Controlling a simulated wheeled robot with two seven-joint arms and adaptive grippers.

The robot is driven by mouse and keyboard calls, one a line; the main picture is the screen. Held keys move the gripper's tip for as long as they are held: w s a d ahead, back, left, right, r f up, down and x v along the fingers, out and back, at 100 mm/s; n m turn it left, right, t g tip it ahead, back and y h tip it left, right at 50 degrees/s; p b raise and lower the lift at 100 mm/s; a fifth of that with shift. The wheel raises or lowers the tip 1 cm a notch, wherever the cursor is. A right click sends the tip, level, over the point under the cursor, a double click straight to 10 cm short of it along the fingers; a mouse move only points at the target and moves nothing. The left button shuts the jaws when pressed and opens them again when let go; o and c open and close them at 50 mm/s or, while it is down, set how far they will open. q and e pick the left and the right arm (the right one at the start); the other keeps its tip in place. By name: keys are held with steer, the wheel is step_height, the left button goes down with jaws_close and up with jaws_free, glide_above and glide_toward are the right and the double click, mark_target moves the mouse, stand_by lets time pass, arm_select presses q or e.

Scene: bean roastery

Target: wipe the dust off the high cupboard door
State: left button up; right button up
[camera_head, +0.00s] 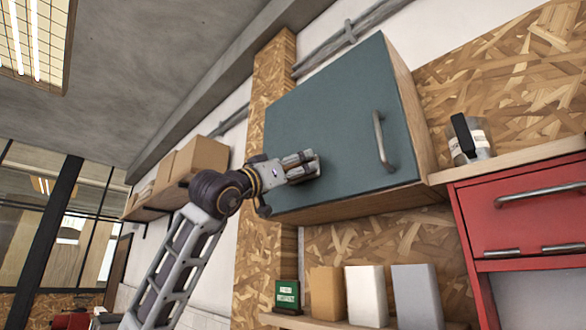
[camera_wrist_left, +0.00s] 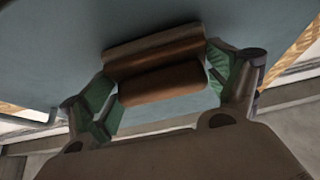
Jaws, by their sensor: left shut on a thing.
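The high cupboard door (camera_head: 330,105) is a flat teal panel with an upright metal handle (camera_head: 381,142) near its right edge. The door looks shut. My left gripper (camera_head: 300,166) is at the lower left part of the door. It is shut on a brown block-like wiper (camera_wrist_left: 162,75), held between green finger pads in the left wrist view. The wiper is close against the blue-grey door surface (camera_wrist_left: 60,45); I cannot tell whether it touches. No clear dust patch shows on the door. My right gripper is not in view.
A shelf with cardboard boxes (camera_head: 201,157) is on the left wall. A red drawer cabinet (camera_head: 525,215) and a jug (camera_head: 470,140) are on the right. Below the cupboard stand a green box (camera_head: 287,295) and several tan, white and grey packs (camera_head: 367,297).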

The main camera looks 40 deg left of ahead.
mark_target(301, 164)
arm_select(q)
steer(key=shift+d, duration=0.1)
steer(key=shift+s+d, duration=0.1)
steer(key=shift+d, duration=1.65)
steer(key=shift+d, duration=0.1)
steer(key=shift+s+d, duration=0.15)
steer(key=shift+d, duration=1.55)
steer(key=shift+d, duration=0.1)
steer(key=shift+s+d, duration=0.15)
steer(key=shift+d, duration=1.6)
steer(key=shift+a, duration=0.2)
steer(key=shift+a, duration=1.65)
